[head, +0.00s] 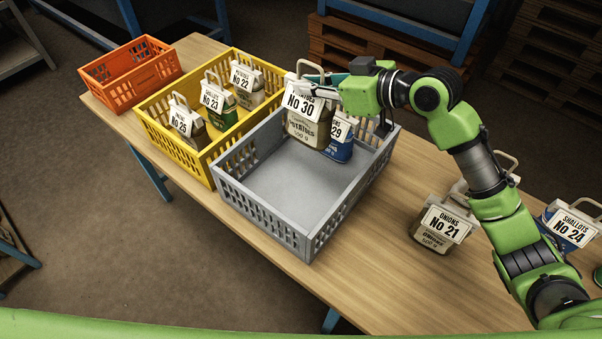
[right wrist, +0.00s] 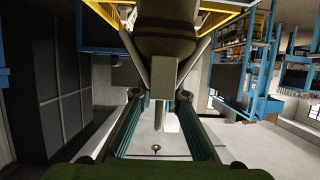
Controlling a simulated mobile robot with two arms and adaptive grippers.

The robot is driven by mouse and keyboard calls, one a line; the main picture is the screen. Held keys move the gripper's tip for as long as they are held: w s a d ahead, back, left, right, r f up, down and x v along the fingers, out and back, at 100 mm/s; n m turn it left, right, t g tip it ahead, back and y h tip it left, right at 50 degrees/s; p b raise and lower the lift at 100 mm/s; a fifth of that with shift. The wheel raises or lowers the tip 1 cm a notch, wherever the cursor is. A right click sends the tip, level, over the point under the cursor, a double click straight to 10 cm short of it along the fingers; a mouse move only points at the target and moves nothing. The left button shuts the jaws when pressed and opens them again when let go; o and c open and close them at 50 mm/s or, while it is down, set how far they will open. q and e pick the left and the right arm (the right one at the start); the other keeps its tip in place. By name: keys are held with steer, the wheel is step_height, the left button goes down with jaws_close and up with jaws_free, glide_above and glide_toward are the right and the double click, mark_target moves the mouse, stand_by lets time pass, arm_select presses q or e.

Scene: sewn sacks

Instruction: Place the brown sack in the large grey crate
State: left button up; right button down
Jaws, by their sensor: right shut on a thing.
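In the right wrist view the dark brown sack (right wrist: 168,42) sits between the fingers. A blue sack (head: 341,149) labelled 29 stands in the crate's back corner, partly hidden behind the brown sack. My left gripper is not in view.
The grey crate's front floor is bare. A yellow crate (head: 160,150) with several sacks and an empty orange crate (head: 122,97) stand to the left. Sack No 21 (head: 438,228), another sack behind it and sack No 24 (head: 566,232) stand on the table (head: 400,292) at right.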

mark_target(315, 104)
steer(key=f, duration=0.1)
steer(key=f+b, duration=0.1)
steer(key=f, duration=0.1)
steer(key=d+f+b, duration=0.1)
steer(key=shift+s+f, duration=0.2)
steer(key=shift+s, duration=0.1)
steer(key=shift+w+a+f, duration=0.1)
steer(key=shift+f, duration=0.25)
step_height(315, 104, down, 5)
steer(key=shift+f, duration=0.1)
steer(key=shift+f+p, duration=0.35)
steer(key=shift+f, duration=2)
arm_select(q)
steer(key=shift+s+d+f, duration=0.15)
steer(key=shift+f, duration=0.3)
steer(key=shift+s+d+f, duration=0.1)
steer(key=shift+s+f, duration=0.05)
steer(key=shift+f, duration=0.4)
arm_select(e)
steer(key=shift+f, duration=0.1)
steer(key=c, duration=2.4)
jaws_free()
steer(key=shift+f, duration=0.25)
steer(key=o, duration=0.4)
steer(key=shift+r, duration=0.1)
